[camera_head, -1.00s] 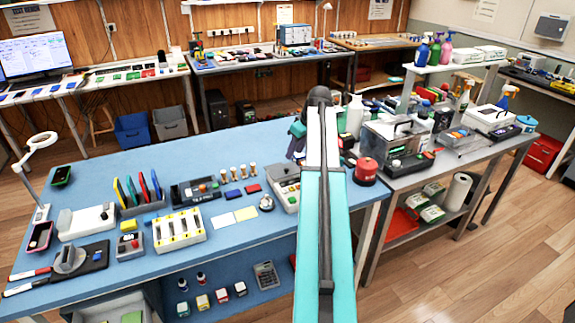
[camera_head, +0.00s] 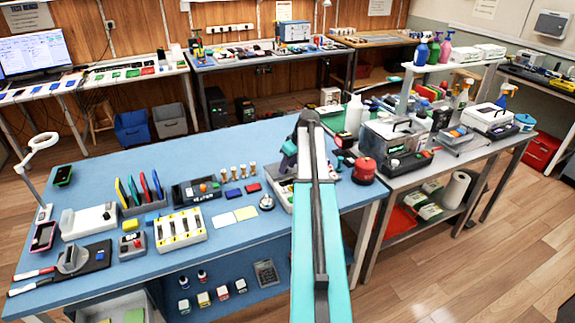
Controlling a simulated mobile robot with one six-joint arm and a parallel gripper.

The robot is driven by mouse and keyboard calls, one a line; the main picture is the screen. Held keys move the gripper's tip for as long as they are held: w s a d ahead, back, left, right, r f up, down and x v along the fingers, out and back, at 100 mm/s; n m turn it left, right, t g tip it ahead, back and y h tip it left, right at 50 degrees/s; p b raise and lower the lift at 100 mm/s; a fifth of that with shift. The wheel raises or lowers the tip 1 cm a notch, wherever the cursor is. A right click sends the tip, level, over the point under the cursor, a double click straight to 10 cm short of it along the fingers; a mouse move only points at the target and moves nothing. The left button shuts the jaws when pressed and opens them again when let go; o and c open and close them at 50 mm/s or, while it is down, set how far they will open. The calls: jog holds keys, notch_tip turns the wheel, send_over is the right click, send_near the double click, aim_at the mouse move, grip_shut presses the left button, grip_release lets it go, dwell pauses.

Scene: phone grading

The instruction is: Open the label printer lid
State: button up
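A pale grey boxy device (camera_head: 279,190), which may be the label printer, sits at the right end of the blue table. My arm covers its right part, and I cannot make out the state of its lid. My arm rises from the bottom of the view to a dark joint, then bends down behind itself. The end of my arm with my gripper (camera_head: 286,163) shows small and dark beside the arm, above or behind the device. Its fingers are too small and hidden to tell whether they are open, or whether they touch the device.
A battery tray (camera_head: 180,229) and a white machine (camera_head: 88,221) are farther left. The table's back middle is clear.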

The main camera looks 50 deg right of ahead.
grip_shut()
